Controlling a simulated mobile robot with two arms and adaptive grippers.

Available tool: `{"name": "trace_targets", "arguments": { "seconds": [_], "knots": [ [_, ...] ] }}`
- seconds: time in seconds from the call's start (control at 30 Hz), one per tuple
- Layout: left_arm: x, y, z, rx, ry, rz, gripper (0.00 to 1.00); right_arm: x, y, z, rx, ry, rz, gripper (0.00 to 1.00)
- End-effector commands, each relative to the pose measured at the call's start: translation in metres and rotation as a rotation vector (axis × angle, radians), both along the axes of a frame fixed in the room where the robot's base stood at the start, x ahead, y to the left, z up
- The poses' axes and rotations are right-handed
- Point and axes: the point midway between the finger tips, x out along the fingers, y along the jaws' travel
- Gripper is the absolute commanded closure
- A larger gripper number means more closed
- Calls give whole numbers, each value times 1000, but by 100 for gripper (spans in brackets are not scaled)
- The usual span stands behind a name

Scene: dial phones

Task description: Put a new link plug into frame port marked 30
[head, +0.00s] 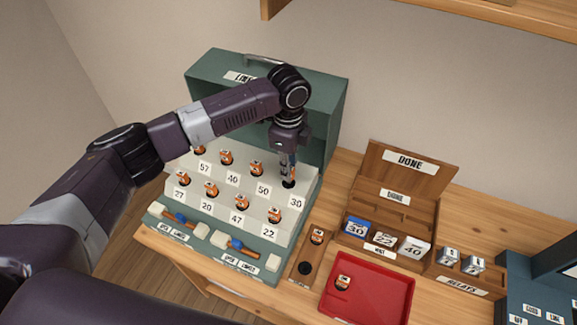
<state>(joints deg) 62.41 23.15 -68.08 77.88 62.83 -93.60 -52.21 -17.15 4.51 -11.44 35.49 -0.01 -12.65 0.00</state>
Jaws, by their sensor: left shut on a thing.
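The green frame box (338,110) stands at the back left with a pale stepped panel of ports. Orange-and-white link plugs sit in ports such as 57, 40, 50, 27, 20, 47 and 22. The port marked 30 (296,203) is at the right end of the upper row. My left gripper (288,176) points down at this port from above, shut on a link plug that its fingers mostly hide. I cannot tell how deep the plug sits. My right gripper is out of view.
A red tray (385,312) holds one link plug (342,283). Right of the frame is a wooden DONE box (433,207) with 30, 22 and 40 tags at its front. A RELAYS rack (462,286) stands at right. Blue-handled levers (240,246) line the frame's front edge.

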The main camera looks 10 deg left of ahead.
Motion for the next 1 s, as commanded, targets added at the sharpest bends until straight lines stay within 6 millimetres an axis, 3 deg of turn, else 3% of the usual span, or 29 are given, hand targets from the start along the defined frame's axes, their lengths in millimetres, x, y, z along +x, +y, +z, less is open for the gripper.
{"name": "trace_targets", "arguments": {
  "seconds": [1.0],
  "knots": [
    [0,1,-1,0,-1,0,100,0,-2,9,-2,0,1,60]
  ]
}}
